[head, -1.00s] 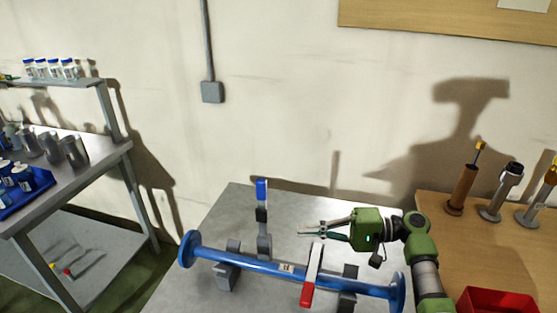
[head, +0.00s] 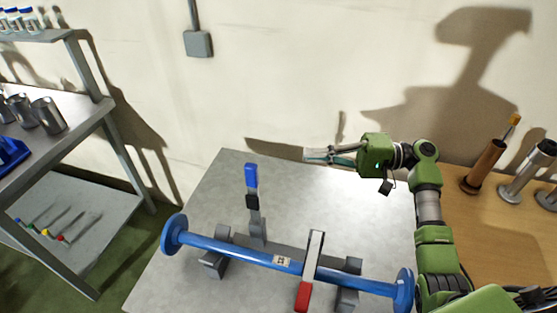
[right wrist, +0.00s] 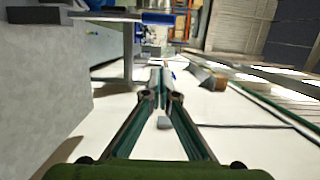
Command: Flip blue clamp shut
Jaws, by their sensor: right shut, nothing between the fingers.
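The blue clamp (head: 252,202) stands open in the head view, its blue-tipped lever upright behind the left part of a blue pipe (head: 240,256). Its blue tip (right wrist: 158,18) seems to show at the top of the right wrist view, above the fingers. The red clamp (head: 312,262) lies across the pipe further right. My right gripper (head: 308,155) is shut and empty. It is above the table's back part, to the right of the blue lever and apart from it, fingers pointing left. Its fingers also show in the right wrist view (right wrist: 160,84). My left gripper is out of view.
The grey table (head: 215,190) is bare around the lever. The wall is close behind it. A wooden table (head: 510,225) with several upright cylinders stands at right. A shelf unit (head: 90,120) with metal cups (head: 47,115) stands at left.

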